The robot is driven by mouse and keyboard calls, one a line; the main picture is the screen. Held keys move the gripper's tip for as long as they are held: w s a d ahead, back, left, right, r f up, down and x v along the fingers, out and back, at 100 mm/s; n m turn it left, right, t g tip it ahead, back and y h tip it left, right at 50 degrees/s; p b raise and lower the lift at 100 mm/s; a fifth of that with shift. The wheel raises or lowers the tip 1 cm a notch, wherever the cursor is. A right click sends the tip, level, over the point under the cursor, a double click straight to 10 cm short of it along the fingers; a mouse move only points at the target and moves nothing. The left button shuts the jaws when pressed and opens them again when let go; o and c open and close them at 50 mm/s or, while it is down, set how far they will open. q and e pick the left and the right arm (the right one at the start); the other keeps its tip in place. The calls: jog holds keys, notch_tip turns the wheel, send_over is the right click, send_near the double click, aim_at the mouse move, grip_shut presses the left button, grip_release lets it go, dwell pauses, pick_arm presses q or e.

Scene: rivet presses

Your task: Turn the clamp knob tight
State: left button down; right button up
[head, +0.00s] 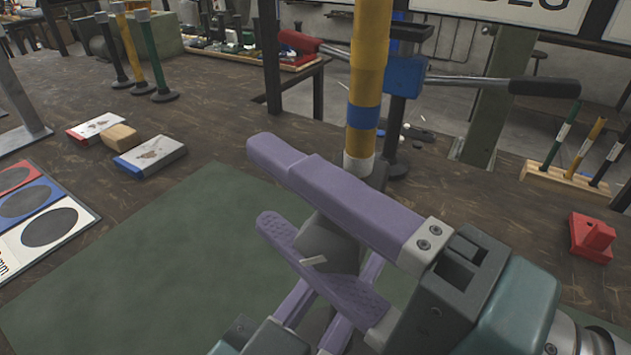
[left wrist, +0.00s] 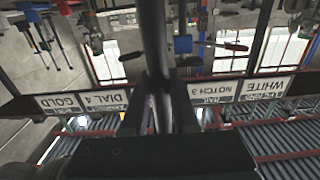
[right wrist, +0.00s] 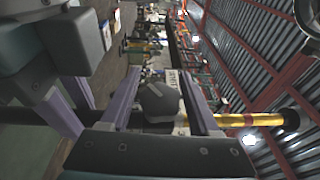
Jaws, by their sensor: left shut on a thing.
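A grey knob (head: 328,246) sits between the purple fingers of my right gripper (head: 262,188). In the right wrist view the knob (right wrist: 158,103) stands between the two fingers, with a visible gap at least on its left side. My right gripper looks open around it. My left gripper (left wrist: 160,97) is shut on a dark bar (left wrist: 153,45) that runs upward in the left wrist view. In the head view its purple fingers (head: 318,300) come from below, partly hidden behind the right gripper. What they hold is hidden there.
A yellow post (head: 369,70) with a blue band stands just beyond my right gripper. A press lever with a black grip (head: 545,87) reaches right. A red block (head: 591,238) lies at right. Small blocks (head: 150,156) and a colour card (head: 45,222) lie left. The green mat (head: 190,270) is mostly bare.

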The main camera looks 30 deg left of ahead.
grip_shut()
dwell(0.3)
jog(key=shift+r+m+t+y, duration=0.25)
jog(key=shift+m+y, duration=0.35)
jog(key=shift+y, duration=0.4)
jog(key=shift+d+r+m+t+y, duration=0.15)
jog(key=shift+r+m+t+y, duration=0.15)
jog(key=shift+m+t+y, duration=0.55)
jog(key=shift+n, duration=0.25)
jog(key=shift+o, duration=1.4)
grip_release()
jog(key=v, duration=1.2)
